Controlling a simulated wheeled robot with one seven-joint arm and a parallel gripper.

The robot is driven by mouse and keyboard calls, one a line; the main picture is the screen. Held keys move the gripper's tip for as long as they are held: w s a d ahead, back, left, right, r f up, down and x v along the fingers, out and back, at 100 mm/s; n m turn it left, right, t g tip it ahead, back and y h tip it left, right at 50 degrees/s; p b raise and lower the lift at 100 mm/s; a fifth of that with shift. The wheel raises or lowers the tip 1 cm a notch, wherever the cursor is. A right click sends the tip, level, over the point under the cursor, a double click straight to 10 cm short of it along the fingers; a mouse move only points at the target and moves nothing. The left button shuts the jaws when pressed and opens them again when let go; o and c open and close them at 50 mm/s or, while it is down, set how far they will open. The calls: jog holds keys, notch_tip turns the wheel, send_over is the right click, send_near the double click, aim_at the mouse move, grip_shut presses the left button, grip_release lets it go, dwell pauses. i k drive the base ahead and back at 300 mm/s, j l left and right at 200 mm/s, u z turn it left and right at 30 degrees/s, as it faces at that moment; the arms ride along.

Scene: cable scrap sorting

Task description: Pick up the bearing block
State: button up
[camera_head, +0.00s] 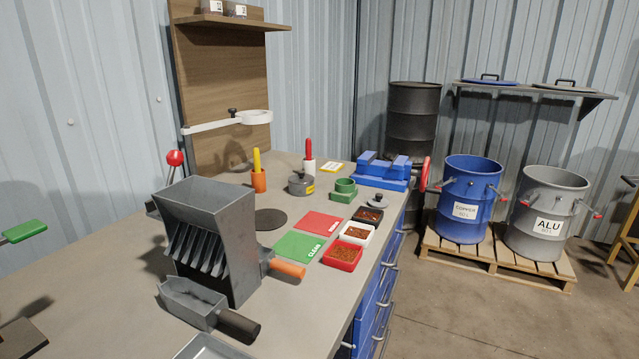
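A small green block with a round, ring-like collar on top (343,190) stands on the grey workbench (130,290), near its right edge towards the back. It looks like the bearing block, though it carries no readable label. It sits upright, just right of a grey lidded pot (301,184) and in front of a blue stepped block (383,168). My gripper is not in view.
A grey hopper (213,235) and scoop (196,301) stand in front. Red and green mats (299,246), small trays of brown granules (343,256), and a grey knobbed lid (377,202) lie nearby. Blue (466,205) and grey (546,210) drums stand on a pallet at right.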

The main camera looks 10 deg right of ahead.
aim_at(345, 192)
jog(key=i+l+u, duration=0.3)
jog(key=i+l, duration=1.6)
jog(key=l, duration=0.2)
jog(key=i+l, duration=0.35)
jog(key=i+l+z, duration=0.1)
jog(key=i+l, duration=0.2)
jog(key=l, duration=0.3)
jog(key=j+u, duration=0.1)
jog(key=j, duration=0.3)
